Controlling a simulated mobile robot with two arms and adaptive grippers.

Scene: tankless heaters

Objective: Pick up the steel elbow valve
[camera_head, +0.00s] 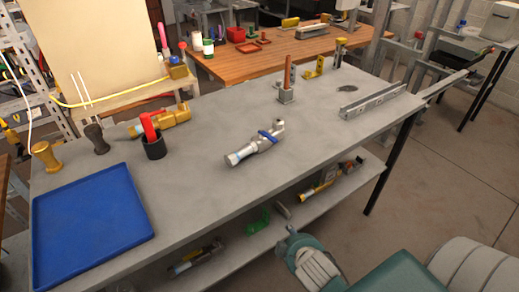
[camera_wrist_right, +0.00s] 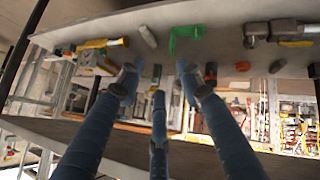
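The steel elbow valve (camera_head: 262,143) lies on its side on the grey workbench (camera_head: 215,190), near the middle. It has a silver body, a blue handle and a pale labelled end pointing to the lower left. My right gripper (camera_head: 308,260) is in front of the bench and below its top, apart from the valve; its fingertips are hard to make out there. In the right wrist view my right gripper (camera_wrist_right: 157,75) has its blue fingers spread, with nothing between them. I cannot make out the valve in that view. My left gripper is not in view.
A blue tray (camera_head: 92,225) lies at the bench's left. A black cup (camera_head: 154,148) with a red-handled tool stands left of the valve. A metal rail (camera_head: 373,101) lies at the right. The lower shelf holds a green bracket (camera_head: 258,221), also in the wrist view (camera_wrist_right: 186,42). Bench space around the valve is clear.

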